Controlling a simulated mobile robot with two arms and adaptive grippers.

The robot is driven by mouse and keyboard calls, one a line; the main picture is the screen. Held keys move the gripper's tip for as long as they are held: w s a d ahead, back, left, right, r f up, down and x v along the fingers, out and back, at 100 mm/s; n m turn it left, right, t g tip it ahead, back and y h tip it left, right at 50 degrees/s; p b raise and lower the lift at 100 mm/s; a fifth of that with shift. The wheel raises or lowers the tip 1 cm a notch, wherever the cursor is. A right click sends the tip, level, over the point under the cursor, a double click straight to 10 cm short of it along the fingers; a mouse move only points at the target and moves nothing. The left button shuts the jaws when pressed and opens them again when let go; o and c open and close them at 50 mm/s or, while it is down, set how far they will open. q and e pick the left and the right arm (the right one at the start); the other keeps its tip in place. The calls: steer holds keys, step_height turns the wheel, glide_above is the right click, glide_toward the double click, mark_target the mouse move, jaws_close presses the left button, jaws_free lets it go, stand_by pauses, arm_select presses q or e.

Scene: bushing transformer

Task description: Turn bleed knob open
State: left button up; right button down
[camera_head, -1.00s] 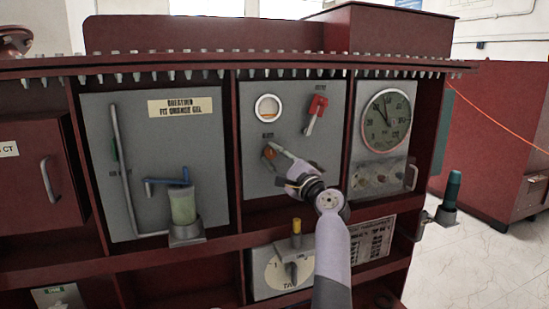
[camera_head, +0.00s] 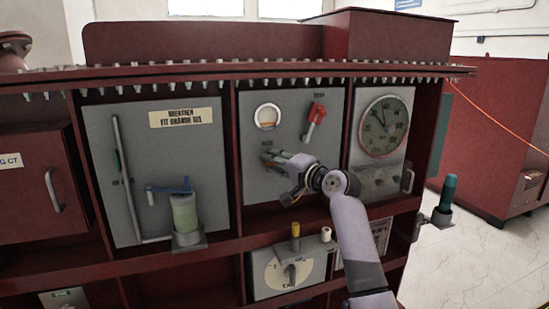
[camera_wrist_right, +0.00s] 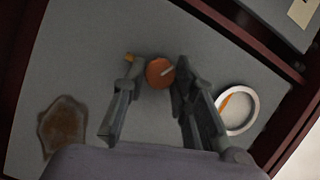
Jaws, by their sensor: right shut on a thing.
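The bleed knob, a small round orange-brown knob (camera_wrist_right: 160,73) with a pale mark on it, sits on the grey middle panel (camera_head: 255,185). In the wrist view it is between the two fingertips of my right gripper (camera_wrist_right: 156,76), which is shut on it. In the head view my right gripper (camera_head: 272,158) reaches the panel from the right, below the round window, and mostly hides the knob. My left gripper is in neither view.
Above the gripper are a round white-rimmed window (camera_head: 267,116) and a red lever (camera_head: 316,118). A dial gauge (camera_head: 385,124) is to the right. Below, a yellow-topped post (camera_head: 295,232) stands above a white tap dial (camera_head: 272,272). A brown patch (camera_wrist_right: 62,127) marks the panel.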

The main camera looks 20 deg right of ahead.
steer(key=shift+a+r+n+g+h+p, duration=0.1)
steer(key=shift+n+g+h+p, duration=0.25)
steer(key=shift+n+p, duration=0.8)
steer(key=shift+n+g+h+p, duration=0.35)
steer(key=shift+n+p, duration=0.6)
steer(key=shift+n, duration=0.3)
steer(key=c, duration=1.3)
jaws_free()
steer(key=v, duration=1.2)
